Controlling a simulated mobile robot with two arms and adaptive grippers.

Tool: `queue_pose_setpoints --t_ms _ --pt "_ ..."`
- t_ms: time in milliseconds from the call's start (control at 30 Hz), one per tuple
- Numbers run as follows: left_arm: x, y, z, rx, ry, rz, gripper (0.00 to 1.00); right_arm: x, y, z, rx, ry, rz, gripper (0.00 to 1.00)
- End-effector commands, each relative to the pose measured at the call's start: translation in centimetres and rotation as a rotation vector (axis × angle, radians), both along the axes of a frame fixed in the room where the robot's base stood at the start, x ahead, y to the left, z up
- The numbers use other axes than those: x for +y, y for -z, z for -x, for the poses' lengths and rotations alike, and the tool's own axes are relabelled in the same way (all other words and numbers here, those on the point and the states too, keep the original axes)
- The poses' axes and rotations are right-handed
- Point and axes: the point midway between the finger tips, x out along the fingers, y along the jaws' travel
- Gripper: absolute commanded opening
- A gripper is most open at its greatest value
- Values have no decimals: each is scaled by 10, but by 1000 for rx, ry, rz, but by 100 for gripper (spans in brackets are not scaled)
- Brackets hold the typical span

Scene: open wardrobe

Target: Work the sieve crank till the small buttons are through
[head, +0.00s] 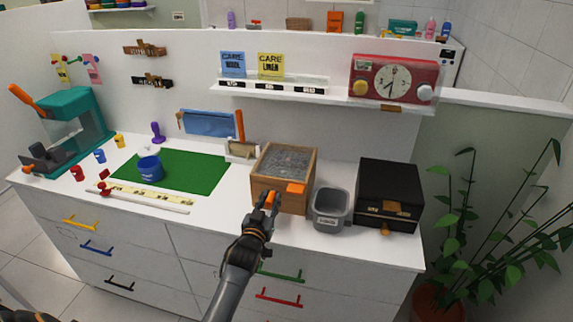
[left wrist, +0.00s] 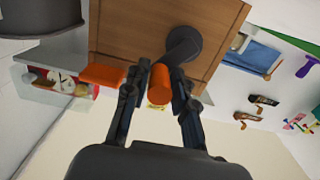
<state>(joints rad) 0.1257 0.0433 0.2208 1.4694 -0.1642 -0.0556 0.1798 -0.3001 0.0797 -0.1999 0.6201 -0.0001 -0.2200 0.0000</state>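The sieve is a wooden box (head: 262,180) with a grey speckled top (head: 287,160), standing on the white counter. Its front also shows in the left wrist view (left wrist: 120,40), with a dark crank (left wrist: 183,45) ending in an orange handle (left wrist: 160,88). An orange tab (head: 296,188) sits on the front, beside the crank. My left gripper (head: 268,200) is at the box front; in the wrist view its fingers (left wrist: 157,95) lie on both sides of the handle and appear closed on it. Individual buttons cannot be made out. My right gripper is not in view.
A grey bin (head: 331,222) stands close right of the sieve, then a black box (head: 372,205). A green mat (head: 205,172) with a blue cup (head: 150,170) lies to the left. A shelf (head: 235,88) with a red clock unit (head: 358,92) is above. A plant stands right.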

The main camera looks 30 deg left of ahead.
Motion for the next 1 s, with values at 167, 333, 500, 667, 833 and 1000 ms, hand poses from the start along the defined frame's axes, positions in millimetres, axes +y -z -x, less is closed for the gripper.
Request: queue_pose_setpoints --t_ms 167,333,500,667,833,1000 --pt "2 -1 0 -2 -1 -1 25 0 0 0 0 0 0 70" --pt "13 -1 3 -1 -3 -5 25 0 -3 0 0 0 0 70" --pt "31 0 7 3 -4 -4 25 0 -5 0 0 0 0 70" --pt "44 -1 11 1 -4 -5 25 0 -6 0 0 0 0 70" --pt "49 -1 12 -3 -3 -2 25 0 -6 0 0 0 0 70" --pt "49 -2 11 -4 -3 -2 25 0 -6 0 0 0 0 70"
